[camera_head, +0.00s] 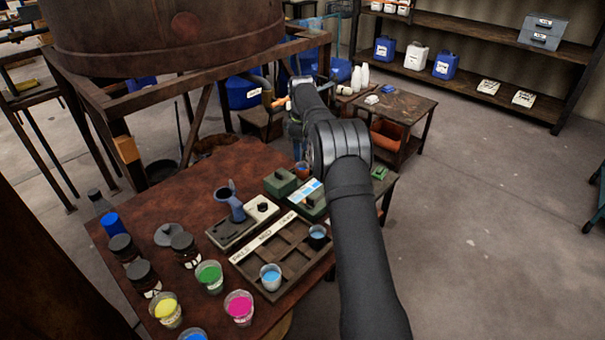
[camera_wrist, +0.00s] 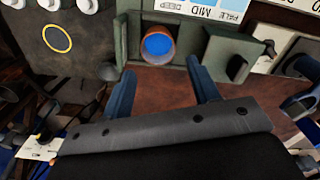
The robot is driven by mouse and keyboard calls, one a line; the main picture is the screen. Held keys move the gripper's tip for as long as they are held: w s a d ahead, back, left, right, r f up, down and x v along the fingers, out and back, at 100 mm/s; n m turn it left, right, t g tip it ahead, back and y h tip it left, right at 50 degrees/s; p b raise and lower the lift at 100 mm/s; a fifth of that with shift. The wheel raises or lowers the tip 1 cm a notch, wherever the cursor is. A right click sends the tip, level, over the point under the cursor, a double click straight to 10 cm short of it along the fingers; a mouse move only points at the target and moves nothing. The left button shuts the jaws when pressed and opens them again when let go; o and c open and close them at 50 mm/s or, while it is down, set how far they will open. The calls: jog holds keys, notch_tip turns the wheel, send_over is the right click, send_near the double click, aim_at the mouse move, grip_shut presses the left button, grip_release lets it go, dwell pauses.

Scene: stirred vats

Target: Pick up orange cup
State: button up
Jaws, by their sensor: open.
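The orange cup (camera_wrist: 158,48) holds blue liquid and stands in a green-framed holder at the top middle of the wrist view. In the head view the orange cup (camera_head: 301,169) is small and partly hidden beside my arm. My gripper (camera_wrist: 160,66) is open, with its two blue fingers apart and nothing between their lengths. The cup lies just beyond the fingertips, roughly centred between them. I cannot tell whether either finger touches it.
The rusty table (camera_head: 150,225) carries several paint cups, dark jars and a sectioned tray (camera_head: 262,262). A large vat (camera_head: 160,35) stands at the left.

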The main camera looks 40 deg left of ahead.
aim_at(303, 165)
notch_tip(303, 165, down, 8)
jog(key=shift+w+r, duration=0.15)
jog(key=c, duration=0.7)
